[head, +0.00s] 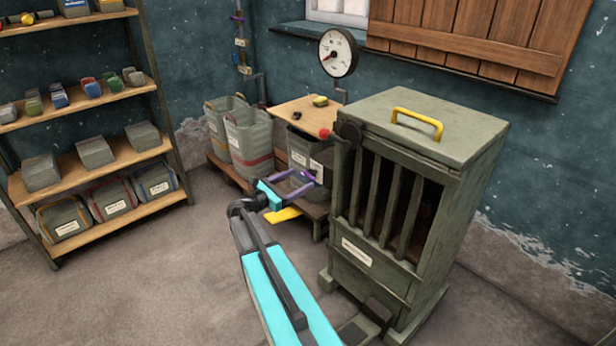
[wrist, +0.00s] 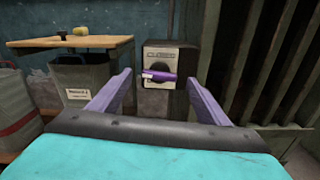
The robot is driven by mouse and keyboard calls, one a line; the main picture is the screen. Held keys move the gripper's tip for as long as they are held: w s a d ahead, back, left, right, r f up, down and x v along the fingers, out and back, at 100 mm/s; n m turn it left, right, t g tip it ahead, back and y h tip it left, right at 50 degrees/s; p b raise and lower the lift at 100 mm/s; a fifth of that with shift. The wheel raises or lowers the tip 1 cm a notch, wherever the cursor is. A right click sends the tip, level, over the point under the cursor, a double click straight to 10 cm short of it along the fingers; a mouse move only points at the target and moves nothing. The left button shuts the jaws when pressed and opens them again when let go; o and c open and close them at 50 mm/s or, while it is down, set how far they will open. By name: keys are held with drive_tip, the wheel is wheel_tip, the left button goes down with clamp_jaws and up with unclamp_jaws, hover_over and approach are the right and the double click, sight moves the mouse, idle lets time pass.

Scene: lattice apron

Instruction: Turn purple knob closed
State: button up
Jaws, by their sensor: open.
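The purple knob (wrist: 162,76) shows in the wrist view on the front of a small grey box (wrist: 172,53) with a pale label strip at its top. Its handle lies about horizontal, with a pale mark at its left end. The label is too small to read surely. My gripper (wrist: 160,82) is open, its two purple fingers apart to the left and right of the knob in the picture. I see no contact with the knob. In the head view my gripper (head: 300,186) is in front of the wooden-topped stand; the knob cannot be told apart from the purple fingers there.
A tall green slatted cabinet (head: 385,215) stands close on the right. A wooden-topped stand (wrist: 70,41) with small items and a labelled bag (wrist: 84,80) are on the left. Shelves (head: 95,155) stand at far left. The floor (head: 170,275) between is clear.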

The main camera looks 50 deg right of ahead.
sight(307, 176)
drive_tip(key=shift+s+d, duration=0.2)
drive_tip(key=shift+d, duration=2.7)
drive_tip(key=c, duration=1.1)
